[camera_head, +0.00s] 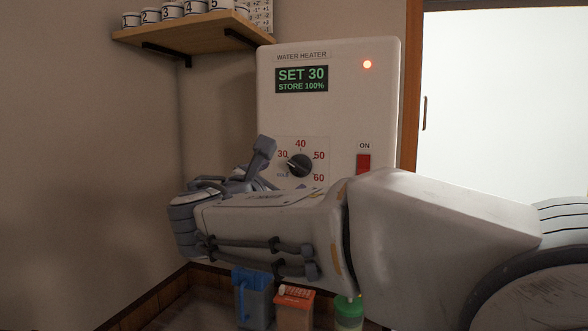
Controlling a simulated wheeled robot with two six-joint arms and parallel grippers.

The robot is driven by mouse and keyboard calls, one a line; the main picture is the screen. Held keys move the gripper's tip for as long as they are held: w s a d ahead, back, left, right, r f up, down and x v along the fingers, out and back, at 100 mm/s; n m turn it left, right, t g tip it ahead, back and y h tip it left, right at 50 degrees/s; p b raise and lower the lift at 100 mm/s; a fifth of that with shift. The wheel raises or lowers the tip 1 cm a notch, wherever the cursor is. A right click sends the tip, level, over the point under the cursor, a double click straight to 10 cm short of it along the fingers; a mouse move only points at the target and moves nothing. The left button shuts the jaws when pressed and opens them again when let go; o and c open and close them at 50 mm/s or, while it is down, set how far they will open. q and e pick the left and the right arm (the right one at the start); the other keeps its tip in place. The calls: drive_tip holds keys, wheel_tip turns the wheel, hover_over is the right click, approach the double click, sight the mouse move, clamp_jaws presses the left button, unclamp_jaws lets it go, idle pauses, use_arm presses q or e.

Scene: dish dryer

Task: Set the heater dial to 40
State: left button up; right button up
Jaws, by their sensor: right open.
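The white water heater (335,110) hangs on the wall, and its display (302,80) reads SET 30, STORE 100%. Its dark round dial (300,165) has red marks 30, 40, 50 and 60 around it. A light pointer line on the dial points left, toward the 30 side. My right gripper (253,168) is open, just left of the dial, with one finger sticking up beside the 30 mark. I see no contact with the dial. My right forearm crosses below the dial and hides the heater's lower part. My left gripper is not in view.
A red ON switch (364,164) sits right of the dial, close above my arm. An orange lamp (367,64) glows at the heater's upper right. A wooden shelf (190,38) with several numbered cups is upper left. Blue, orange and green containers (294,308) stand below.

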sight(295, 170)
drive_tip(key=p+x, duration=0.1)
drive_tip(key=x, duration=0.7)
drive_tip(key=shift+w+d+p, duration=0.1)
drive_tip(key=shift+w+p, duration=0.1)
drive_tip(key=shift+p, duration=0.2)
drive_tip(key=c, duration=1.4)
drive_tip(key=shift+o, duration=0.2)
drive_tip(key=shift+f, duration=0.1)
